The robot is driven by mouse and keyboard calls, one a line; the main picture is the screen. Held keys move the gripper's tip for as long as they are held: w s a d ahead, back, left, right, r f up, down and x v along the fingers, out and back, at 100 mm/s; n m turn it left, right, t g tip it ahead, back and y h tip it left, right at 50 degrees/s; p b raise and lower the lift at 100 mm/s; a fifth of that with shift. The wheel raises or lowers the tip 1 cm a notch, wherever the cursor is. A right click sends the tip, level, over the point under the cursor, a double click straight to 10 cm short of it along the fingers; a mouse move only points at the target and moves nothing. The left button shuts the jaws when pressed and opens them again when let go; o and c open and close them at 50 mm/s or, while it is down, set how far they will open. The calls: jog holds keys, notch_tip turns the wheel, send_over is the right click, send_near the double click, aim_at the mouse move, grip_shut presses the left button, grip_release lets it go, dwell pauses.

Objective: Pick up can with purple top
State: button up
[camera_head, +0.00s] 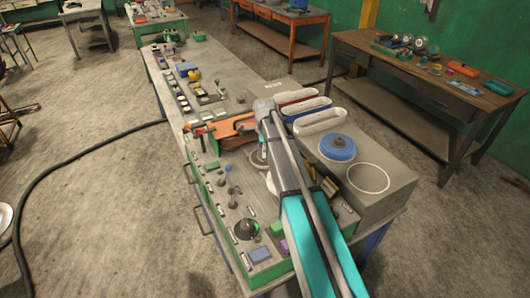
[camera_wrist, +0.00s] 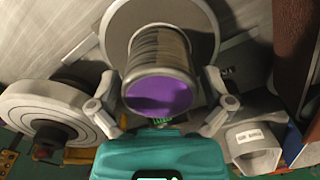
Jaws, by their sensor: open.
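The can with the purple top (camera_wrist: 160,95) is in the middle of the wrist view, its round purple end facing the camera and its ribbed grey-brown side behind. It stands on or in front of a round grey disc (camera_wrist: 205,25). My gripper (camera_wrist: 161,80) is open, with one finger on each side of the can. A gap seems to show beside the can, but I cannot tell whether either finger touches it. In the head view my teal arm reaches over the bench and hides the can and most of the gripper.
A grey-white round wheel (camera_wrist: 50,105) is left of the gripper, and a labelled white holder (camera_wrist: 252,147) is right. In the head view a grey box with round and slotted openings (camera_head: 395,205) holds a blue spool (camera_head: 338,147). An orange tool (camera_head: 232,130) lies left of my arm.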

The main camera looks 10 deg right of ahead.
jog(key=shift+c, duration=0.3)
jog(key=c, duration=1)
jog(key=shift+r, duration=0.2)
notch_tip(320, 180, up, 2)
jog(key=shift+r+p, duration=0.1)
jog(key=shift+p, duration=1.15)
jog(key=shift+s+a+r+p, duration=0.1)
jog(key=shift+s+r+p, duration=1.65)
jog(key=shift+s, duration=0.6)
jog(key=shift+s+r+p, duration=1.7)
jog(key=shift+s+p, duration=0.05)
jog(key=shift+s, duration=0.55)
jog(key=shift+s+a+r+p, duration=0.1)
jog(key=shift+s+r+p, duration=1.65)
jog(key=shift+s, duration=0.6)
